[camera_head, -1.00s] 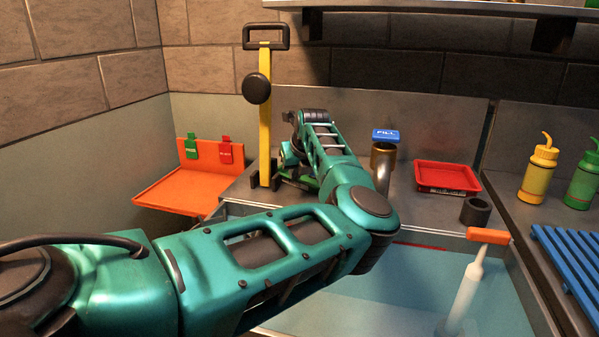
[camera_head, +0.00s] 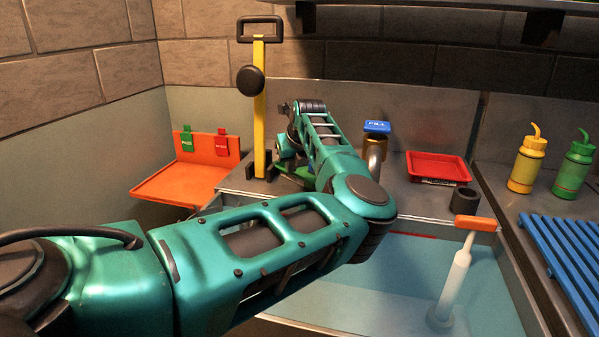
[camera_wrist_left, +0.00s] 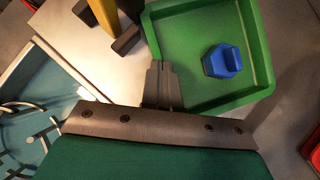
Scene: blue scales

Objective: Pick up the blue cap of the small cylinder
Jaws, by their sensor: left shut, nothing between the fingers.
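A blue six-sided cap (camera_wrist_left: 222,62) lies in the green tray (camera_wrist_left: 186,101) in the wrist view; I cannot tell if a cylinder is under it. My left gripper (camera_wrist_left: 160,72) is shut and empty, its fingertips over the tray's left wall, to the left of the cap and apart from it. In the head view my left arm reaches to the back of the counter. Only a strip of the green tray (camera_head: 302,173) shows there, and the arm hides the cap. My right gripper is in neither view.
A yellow post (camera_head: 259,110) with a black handle stands beside the tray. An orange holder (camera_head: 185,186), a blue FILL sign (camera_head: 377,127), a red tray (camera_head: 437,166) and a dark ring (camera_head: 464,199) are around. An orange-handled pump (camera_head: 459,270) rises from the basin at right front.

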